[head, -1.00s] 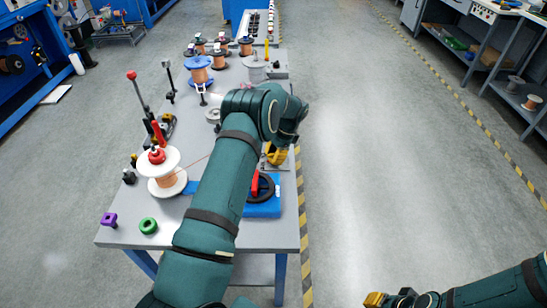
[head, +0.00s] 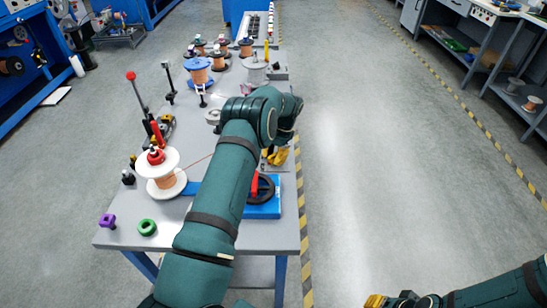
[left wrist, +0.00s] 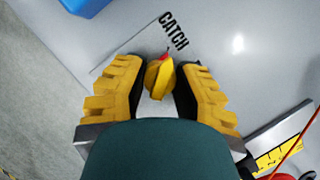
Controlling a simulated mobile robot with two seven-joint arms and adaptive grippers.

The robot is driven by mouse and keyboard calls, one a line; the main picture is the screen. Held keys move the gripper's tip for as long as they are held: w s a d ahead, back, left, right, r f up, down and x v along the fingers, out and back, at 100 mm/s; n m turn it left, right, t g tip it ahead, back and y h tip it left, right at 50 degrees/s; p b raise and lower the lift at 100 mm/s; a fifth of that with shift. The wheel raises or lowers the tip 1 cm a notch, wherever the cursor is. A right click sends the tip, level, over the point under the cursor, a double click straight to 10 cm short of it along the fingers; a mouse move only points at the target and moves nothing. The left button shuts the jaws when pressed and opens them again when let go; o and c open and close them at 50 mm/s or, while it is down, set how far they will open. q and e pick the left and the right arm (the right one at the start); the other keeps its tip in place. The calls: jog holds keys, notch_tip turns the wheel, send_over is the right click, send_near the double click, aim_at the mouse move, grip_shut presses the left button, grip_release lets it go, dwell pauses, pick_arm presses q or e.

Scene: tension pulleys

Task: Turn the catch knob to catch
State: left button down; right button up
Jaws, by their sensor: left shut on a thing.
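The catch knob (left wrist: 157,80) is yellow with a small red tip, and shows in the left wrist view between my fingers. Its red tip points up and slightly right, towards the printed word CATCH (left wrist: 174,31) on the grey plate. My left gripper (left wrist: 158,74) is shut on the knob, one finger on each side. In the head view, the yellow fingers of my left gripper (head: 276,157) are low at the table's right edge, and I cannot make out the knob there. My right gripper (head: 375,301) is at the bottom edge, away from the table; its fingers are unclear.
A white spool of copper wire (head: 162,173) stands left of my arm. A black handwheel on a blue base (head: 262,211) is just in front of the gripper. Several more spools (head: 197,68) stand farther back. The floor to the right is clear.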

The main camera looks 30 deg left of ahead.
pick_arm(q)
jog(key=shift+s+f, duration=0.15)
jog(key=shift+f, duration=0.05)
jog(key=c, duration=0.7)
grip_release()
jog(key=shift+r, duration=0.15)
jog(key=v, duration=1.2)
